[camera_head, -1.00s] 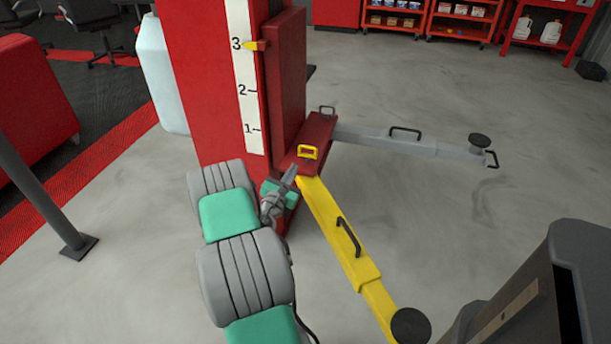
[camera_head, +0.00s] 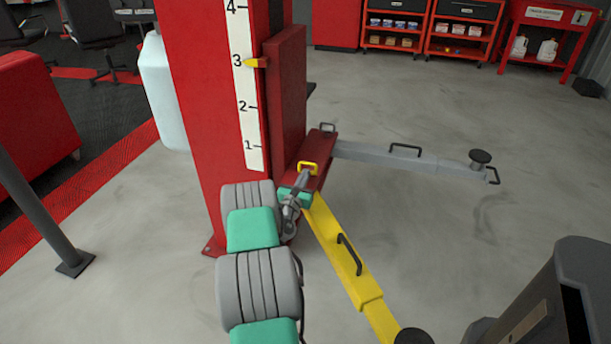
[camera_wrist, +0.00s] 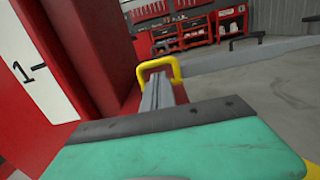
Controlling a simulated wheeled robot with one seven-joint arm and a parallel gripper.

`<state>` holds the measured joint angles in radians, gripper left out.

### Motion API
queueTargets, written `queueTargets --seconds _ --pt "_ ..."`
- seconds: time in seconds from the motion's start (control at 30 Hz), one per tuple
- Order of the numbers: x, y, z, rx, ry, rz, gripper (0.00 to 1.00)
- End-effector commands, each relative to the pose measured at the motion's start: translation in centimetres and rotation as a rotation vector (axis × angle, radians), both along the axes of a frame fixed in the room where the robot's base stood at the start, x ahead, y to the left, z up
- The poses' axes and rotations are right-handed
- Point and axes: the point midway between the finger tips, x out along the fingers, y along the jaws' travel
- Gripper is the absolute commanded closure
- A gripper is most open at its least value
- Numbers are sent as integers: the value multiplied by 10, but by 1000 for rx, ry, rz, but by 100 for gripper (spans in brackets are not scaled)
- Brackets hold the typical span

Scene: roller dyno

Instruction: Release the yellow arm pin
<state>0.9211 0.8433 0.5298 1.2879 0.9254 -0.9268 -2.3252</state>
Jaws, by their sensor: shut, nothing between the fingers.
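The yellow arm pin handle (camera_head: 308,167) is a small yellow loop on top of the red carriage at the inner end of the yellow lift arm (camera_head: 345,262). My gripper (camera_head: 305,172) is right at the loop in the head view. In the wrist view the yellow loop (camera_wrist: 158,68) rises just beyond my shut fingers (camera_wrist: 157,88), its legs to either side of them. The fingers hold nothing. I cannot tell whether they touch the loop.
The red lift column (camera_head: 205,120) with its number scale (camera_head: 245,100) stands left of the gripper. A grey lift arm (camera_head: 410,158) with black handles extends right from the carriage (camera_head: 318,150). Open floor lies beyond it. Red carts (camera_head: 460,28) stand at the back.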

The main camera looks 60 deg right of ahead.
Motion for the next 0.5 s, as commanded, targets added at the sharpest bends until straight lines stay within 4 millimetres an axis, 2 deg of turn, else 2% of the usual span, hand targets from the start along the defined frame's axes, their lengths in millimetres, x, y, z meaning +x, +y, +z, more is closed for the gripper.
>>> queueTargets --seconds 0.13,0.5 --pt "2 -11 0 0 0 1 100" --pt "2 -12 5 0 0 1 100"
